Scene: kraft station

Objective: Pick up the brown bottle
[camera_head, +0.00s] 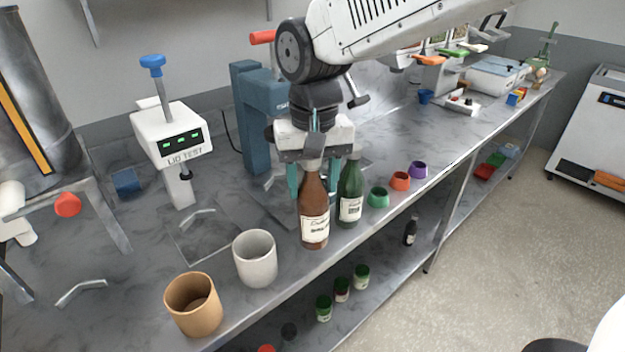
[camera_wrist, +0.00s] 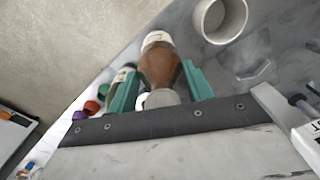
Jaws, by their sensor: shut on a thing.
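The brown bottle (camera_head: 314,205) stands upright near the front edge of the metal counter, with a pale label on its lower half. My gripper (camera_head: 312,180) is above it with its teal fingers pointing down on both sides of its neck. In the wrist view, the brown bottle (camera_wrist: 160,66) lies between the two teal fingers of my gripper (camera_wrist: 160,88), which is shut on it. A green bottle (camera_head: 350,195) stands just to the right of it; it also shows beside the left finger in the wrist view (camera_wrist: 121,76). I cannot tell whether the brown bottle's base touches the counter.
A grey cup (camera_head: 255,258) and a tan cup (camera_head: 193,304) stand left of the bottle along the front edge. Green (camera_head: 378,197), orange (camera_head: 400,181) and purple (camera_head: 418,170) rings lie to the right. A white lid tester (camera_head: 170,135) stands behind. Small jars sit on the lower shelf.

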